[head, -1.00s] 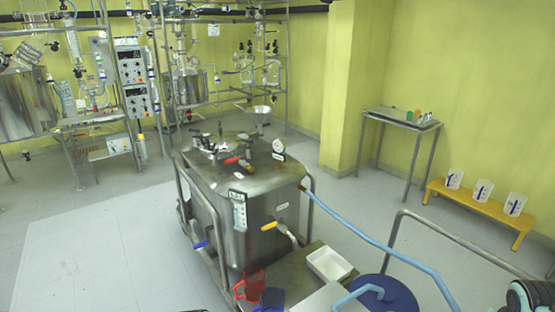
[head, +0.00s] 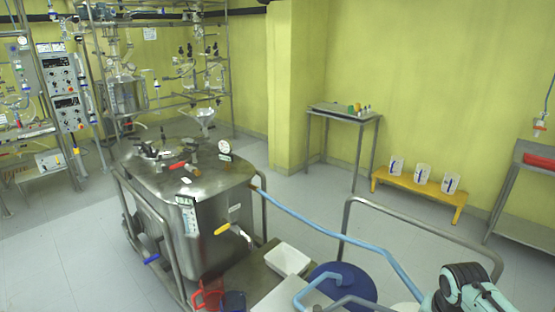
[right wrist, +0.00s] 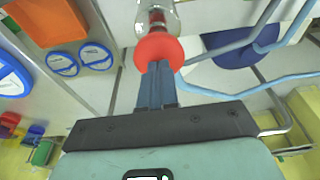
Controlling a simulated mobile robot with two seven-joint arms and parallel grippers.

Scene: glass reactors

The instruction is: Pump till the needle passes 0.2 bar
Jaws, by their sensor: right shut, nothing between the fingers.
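A steel vessel (head: 190,235) on a wheeled frame stands left of centre in the head view. A round white-faced gauge (head: 224,147) sits on its top; its needle is too small to read. My right arm shows at the head view's lower right corner. My left gripper is in neither view.
A blue hose (head: 335,230) runs from the vessel to the right, past a blue drum (head: 345,282) and a metal rail (head: 420,212). A white tray (head: 288,259) is beside the vessel. A yellow bench (head: 420,197) with several beakers stands by the wall.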

